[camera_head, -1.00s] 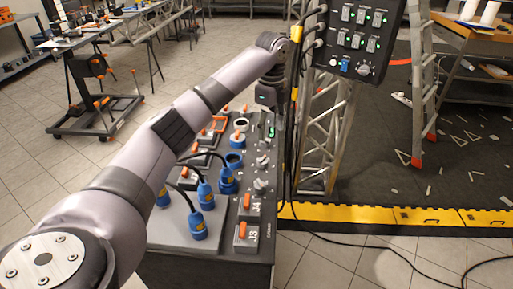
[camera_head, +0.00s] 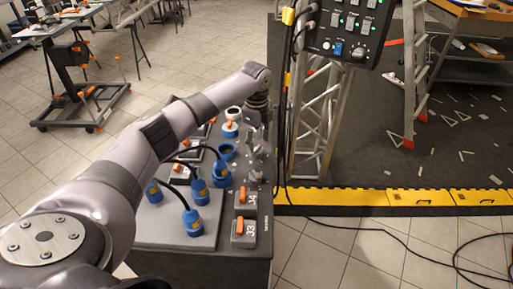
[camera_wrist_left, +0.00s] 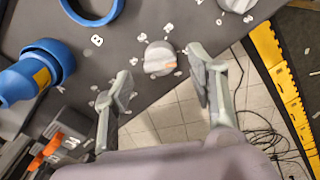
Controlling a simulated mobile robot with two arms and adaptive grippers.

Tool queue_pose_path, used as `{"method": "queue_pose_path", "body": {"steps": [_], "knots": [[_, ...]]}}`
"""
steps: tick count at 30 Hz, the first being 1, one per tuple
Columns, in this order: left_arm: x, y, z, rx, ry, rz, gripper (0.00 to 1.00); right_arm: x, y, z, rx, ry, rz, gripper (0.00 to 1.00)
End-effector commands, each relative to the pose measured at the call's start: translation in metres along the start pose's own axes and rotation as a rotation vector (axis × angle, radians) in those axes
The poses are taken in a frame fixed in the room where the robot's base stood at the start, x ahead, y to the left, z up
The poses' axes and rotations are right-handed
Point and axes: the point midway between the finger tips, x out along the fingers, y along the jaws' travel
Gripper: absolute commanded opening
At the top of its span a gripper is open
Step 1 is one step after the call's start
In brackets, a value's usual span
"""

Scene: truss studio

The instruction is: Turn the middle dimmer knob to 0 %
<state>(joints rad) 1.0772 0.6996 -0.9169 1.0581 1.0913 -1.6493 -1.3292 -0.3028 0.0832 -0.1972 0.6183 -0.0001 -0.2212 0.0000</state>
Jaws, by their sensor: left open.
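The dimmer knobs are grey-white and sit along the right edge of the dark console (camera_head: 225,263). In the head view one knob (camera_head: 256,178) is clear; those farther back are partly hidden by my left gripper (camera_head: 257,132). In the left wrist view a round knob (camera_wrist_left: 160,59) with an orange mark lies just beyond the gap between my open left fingers, apart from them. Another knob (camera_wrist_left: 236,4) is cut by the top edge. I cannot tell which of these is the middle one. My right gripper is not in view.
Blue plugs (camera_head: 193,222) with black cables and a blue socket ring (camera_head: 227,152) stand left of the knobs. Orange switches (camera_head: 240,228) are at the near end. A truss (camera_head: 314,125) with a hanging control box (camera_head: 345,30) rises to the right. A yellow cable ramp (camera_head: 375,197) crosses the floor.

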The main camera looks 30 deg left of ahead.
Motion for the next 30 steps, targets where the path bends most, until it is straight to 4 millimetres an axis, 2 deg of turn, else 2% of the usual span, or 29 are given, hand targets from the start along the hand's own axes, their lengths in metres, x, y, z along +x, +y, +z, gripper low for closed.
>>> {"method": "queue_pose_path", "body": {"steps": [3, 7, 18, 30], "knots": [[0.02, 0.001, 0.0, -0.001, -0.001, 0.003, 0.52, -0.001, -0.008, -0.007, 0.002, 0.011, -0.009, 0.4], [0.032, 0.0, 0.0, -0.001, 0.0, 0.001, 0.52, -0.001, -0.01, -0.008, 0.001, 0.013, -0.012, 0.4], [0.038, 0.0, 0.0, 0.0, 0.0, -0.001, 0.52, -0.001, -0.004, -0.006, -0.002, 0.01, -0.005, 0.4], [0.038, 0.0, 0.0, 0.0, 0.0, -0.001, 0.26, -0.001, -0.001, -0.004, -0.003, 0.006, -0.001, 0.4]]}}
